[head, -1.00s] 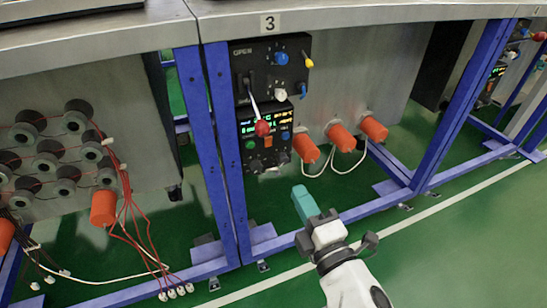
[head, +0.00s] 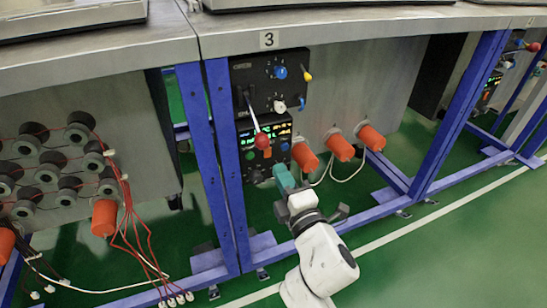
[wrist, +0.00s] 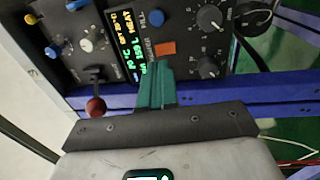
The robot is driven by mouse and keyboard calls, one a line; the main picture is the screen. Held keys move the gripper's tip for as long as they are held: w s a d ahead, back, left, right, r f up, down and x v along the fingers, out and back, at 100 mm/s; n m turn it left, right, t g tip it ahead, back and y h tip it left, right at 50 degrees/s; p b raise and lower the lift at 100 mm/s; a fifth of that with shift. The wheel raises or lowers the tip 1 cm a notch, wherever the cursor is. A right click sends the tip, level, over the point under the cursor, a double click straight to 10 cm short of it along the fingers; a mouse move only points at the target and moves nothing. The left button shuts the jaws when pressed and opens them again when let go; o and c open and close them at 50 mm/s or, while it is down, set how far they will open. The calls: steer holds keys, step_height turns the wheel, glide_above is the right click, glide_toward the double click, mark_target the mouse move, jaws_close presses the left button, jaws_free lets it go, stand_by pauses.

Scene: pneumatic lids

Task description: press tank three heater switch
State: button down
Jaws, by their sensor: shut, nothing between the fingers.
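The tank three control panel (head: 268,95) hangs under the table edge below the label "3" (head: 268,40). An orange rocker switch (head: 268,152) sits low on its lower unit, under the lit display (head: 262,133). In the wrist view the orange switch (wrist: 165,48) lies just beyond my fingertips, its label partly covered. My gripper (head: 284,178) is shut and empty, its teal fingers together and pointing at the panel's lower part. The fingers also show in the wrist view (wrist: 158,68), with a small apparent gap to the switch; contact cannot be confirmed.
A lever with a red ball (head: 261,140) sticks out in front of the panel, left of my fingers; it also shows in the wrist view (wrist: 95,107). Orange cylinders (head: 304,157) stand to the right. A blue frame post (head: 224,150) stands left.

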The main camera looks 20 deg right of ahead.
mark_target(268, 151)
steer(key=shift+w+r, duration=0.15)
steer(key=shift+w, duration=1.1)
steer(key=shift+w+r, duration=0.1)
steer(key=shift+w, duration=1.15)
steer(key=shift+r, duration=0.1)
